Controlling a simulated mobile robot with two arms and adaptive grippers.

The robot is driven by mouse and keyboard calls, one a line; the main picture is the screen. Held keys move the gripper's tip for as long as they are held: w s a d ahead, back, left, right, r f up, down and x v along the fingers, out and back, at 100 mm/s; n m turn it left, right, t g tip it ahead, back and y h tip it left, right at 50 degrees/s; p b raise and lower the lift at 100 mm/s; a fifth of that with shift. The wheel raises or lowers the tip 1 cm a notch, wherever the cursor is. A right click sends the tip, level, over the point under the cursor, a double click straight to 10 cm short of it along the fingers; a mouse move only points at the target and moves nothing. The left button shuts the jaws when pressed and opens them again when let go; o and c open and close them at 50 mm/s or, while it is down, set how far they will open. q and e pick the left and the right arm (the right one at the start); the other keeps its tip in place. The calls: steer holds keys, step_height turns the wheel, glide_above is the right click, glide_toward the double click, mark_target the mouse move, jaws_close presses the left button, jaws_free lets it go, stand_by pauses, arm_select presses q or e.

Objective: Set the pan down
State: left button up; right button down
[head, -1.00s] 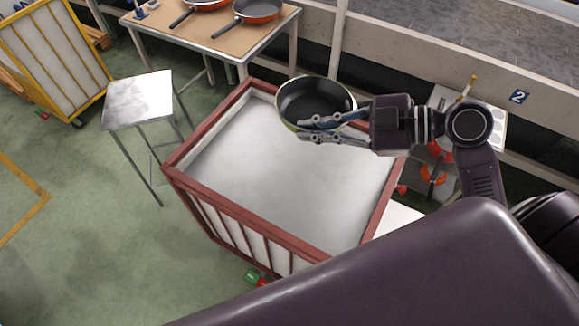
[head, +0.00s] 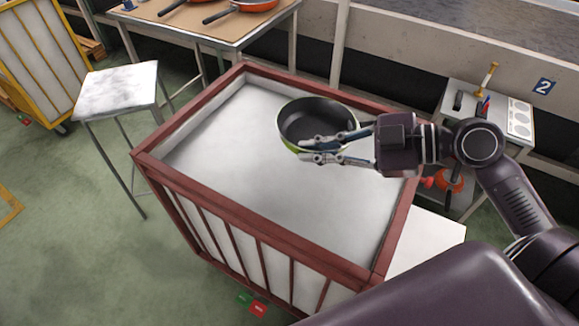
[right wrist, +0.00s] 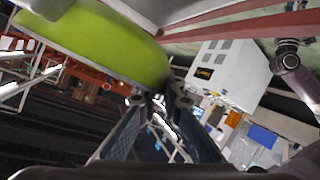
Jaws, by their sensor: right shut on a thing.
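A round pan (head: 312,118), black inside and green outside, is over the right back part of the crate with red rails (head: 232,208). My right gripper (head: 318,149) comes in from the right and is shut on the pan at its near side. The pan looks upright, opening up; I cannot tell whether it touches the crate's white floor. In the right wrist view the pan's green side (right wrist: 105,40) fills the upper left, and the fingers (right wrist: 160,105) reach up toward it. My left gripper is not in view.
A small metal-topped stand (head: 118,90) is left of the crate. A table (head: 215,22) with red pans stands behind. A yellow-framed cart (head: 35,60) is at far left. A side bench (head: 500,110) with tools is at right. The crate's white floor is otherwise bare.

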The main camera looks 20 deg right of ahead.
step_height(320, 180, down, 9)
steer(key=b, duration=0.9)
step_height(320, 180, up, 13)
steer(key=m+t+h+p, duration=0.5)
steer(key=m+h+p, duration=0.25)
steer(key=p, duration=1.65)
glide_above(267, 165)
step_height(267, 165, down, 20)
steer(key=shift+a+f+b, duration=0.1)
steer(key=shift+b, duration=0.45)
steer(key=c, duration=2.1)
jaws_free()
steer(key=shift+f+g, duration=0.1)
steer(key=shift+g, duration=0.2)
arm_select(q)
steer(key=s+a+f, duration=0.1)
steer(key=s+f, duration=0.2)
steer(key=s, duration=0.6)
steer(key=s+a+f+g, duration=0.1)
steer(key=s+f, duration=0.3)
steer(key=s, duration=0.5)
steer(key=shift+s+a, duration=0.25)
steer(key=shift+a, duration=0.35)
